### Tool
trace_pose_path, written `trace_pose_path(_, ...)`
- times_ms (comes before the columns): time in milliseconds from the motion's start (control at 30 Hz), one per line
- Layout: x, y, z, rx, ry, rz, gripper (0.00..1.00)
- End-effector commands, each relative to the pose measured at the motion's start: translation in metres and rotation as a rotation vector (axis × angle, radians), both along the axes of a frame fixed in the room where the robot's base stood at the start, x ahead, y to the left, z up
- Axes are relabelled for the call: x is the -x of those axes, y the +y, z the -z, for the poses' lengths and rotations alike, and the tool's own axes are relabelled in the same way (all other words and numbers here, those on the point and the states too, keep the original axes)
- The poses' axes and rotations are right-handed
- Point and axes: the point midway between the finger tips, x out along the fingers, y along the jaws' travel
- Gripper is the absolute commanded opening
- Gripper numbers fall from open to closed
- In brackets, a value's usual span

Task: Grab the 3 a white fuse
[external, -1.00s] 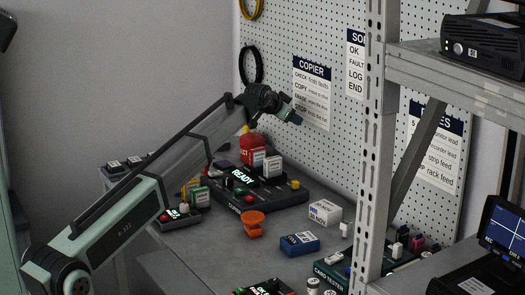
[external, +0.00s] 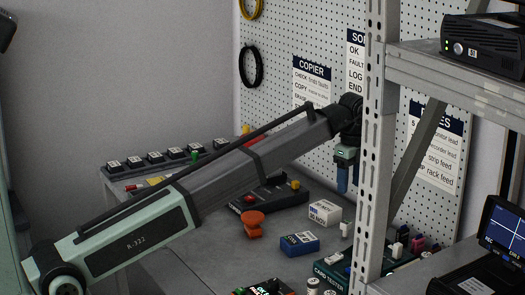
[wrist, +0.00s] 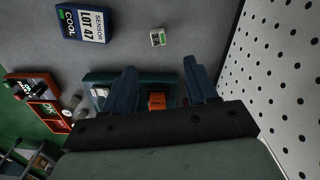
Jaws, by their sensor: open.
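A small white block (wrist: 157,37) with a dark and green printed face lies on the bench in the wrist view. It appears to be the small white piece (external: 345,230) beside the white box in the external view. I cannot read a 3 A rating on it. White cylindrical pieces (external: 313,282) stand near the card tester (external: 331,270), also too small to read. My gripper (external: 343,182) points down, high above the bench near the pegboard. In the wrist view its blue fingers (wrist: 160,80) are apart and empty, over the card tester, with the white block beyond them.
A blue sensor box (external: 299,244), a white box (external: 325,212) and an orange funnel-like piece (external: 253,223) stand on the bench. The pegboard (wrist: 285,75) is close on the right. A metal rack post (external: 374,150) stands in front.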

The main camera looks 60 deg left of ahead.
Motion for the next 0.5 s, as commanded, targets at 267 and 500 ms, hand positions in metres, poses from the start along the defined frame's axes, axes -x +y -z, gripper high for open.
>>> trace_pose_path(267,0.001,0.001,0.035,0.0,0.001,-0.002,0.57)
trace_pose_path(500,0.001,0.001,0.074,0.0,-0.001,-0.003,0.57)
